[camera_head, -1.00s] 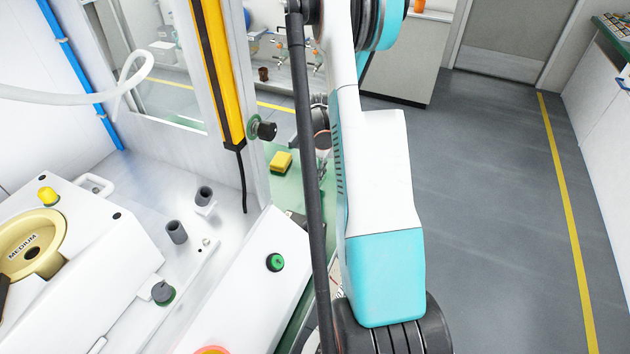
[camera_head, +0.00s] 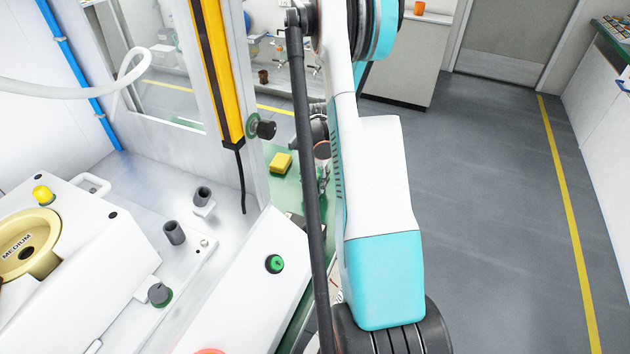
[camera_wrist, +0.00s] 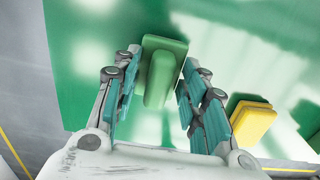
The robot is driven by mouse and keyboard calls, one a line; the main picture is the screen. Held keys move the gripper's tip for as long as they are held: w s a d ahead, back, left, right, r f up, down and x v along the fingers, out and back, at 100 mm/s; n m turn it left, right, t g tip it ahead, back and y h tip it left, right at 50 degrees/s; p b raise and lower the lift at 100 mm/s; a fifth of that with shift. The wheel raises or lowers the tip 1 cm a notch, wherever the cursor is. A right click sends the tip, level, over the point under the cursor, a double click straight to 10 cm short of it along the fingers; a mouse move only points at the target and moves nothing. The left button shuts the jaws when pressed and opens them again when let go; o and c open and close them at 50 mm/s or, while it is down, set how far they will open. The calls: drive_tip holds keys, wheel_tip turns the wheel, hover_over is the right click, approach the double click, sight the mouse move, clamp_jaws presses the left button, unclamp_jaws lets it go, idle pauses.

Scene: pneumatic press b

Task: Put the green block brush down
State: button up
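The green block brush (camera_wrist: 164,72) is in the wrist view, against a green surface (camera_wrist: 90,70). My gripper (camera_wrist: 161,62) has one finger on each side of the brush, with narrow gaps visible beside its raised part, so the fingers look open around it. Whether the brush rests fully on the surface is hard to tell. In the head view my gripper (camera_head: 322,177) is small and partly hidden behind my arm and cable, low over the green surface beyond the machine; the brush cannot be made out there.
A yellow block-like thing (camera_head: 281,163) lies on the green surface left of my gripper; it also shows in the wrist view (camera_wrist: 252,122). The white press machine (camera_head: 130,250) and its yellow-black upright (camera_head: 218,80) stand at left. Grey floor (camera_head: 490,200) is clear at right.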

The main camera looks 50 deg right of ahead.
sight(315, 179)
wheel_tip(315, 179, up, 12)
drive_tip(key=p, duration=0.5)
drive_tip(key=shift+r, duration=0.2)
idle(0.4)
